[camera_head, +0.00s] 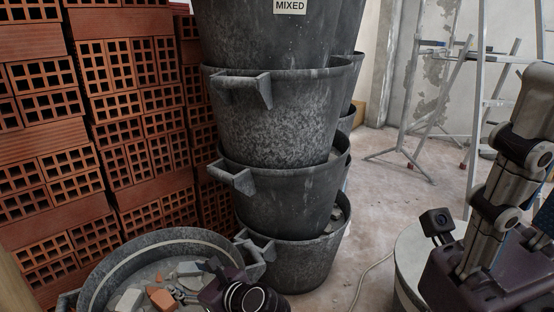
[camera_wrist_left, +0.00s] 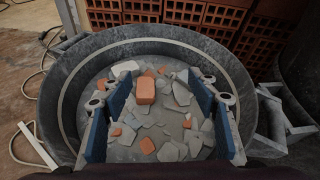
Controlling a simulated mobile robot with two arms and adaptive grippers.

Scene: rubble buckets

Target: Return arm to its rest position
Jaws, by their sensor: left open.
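My left gripper (camera_head: 198,280) is at the bottom of the head view, over a round grey rubble bucket (camera_head: 150,240). In the left wrist view the same gripper (camera_wrist_left: 160,112) has its two blue-padded fingers wide apart, with nothing held between them. Below it the bucket (camera_wrist_left: 62,95) holds grey shards and orange brick pieces, including an orange block (camera_wrist_left: 146,91). I cannot tell whether the fingertips touch the rubble. My right arm (camera_head: 490,210) is folded upright at the right of the head view; its gripper does not show.
A tall stack of dark buckets (camera_head: 270,120), the top one labelled MIXED, stands right behind the rubble bucket. A wall of hollow red bricks (camera_head: 120,100) is at left. A metal ladder (camera_head: 478,110) and trestle stand at the back right. Some floor (camera_head: 400,185) is clear.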

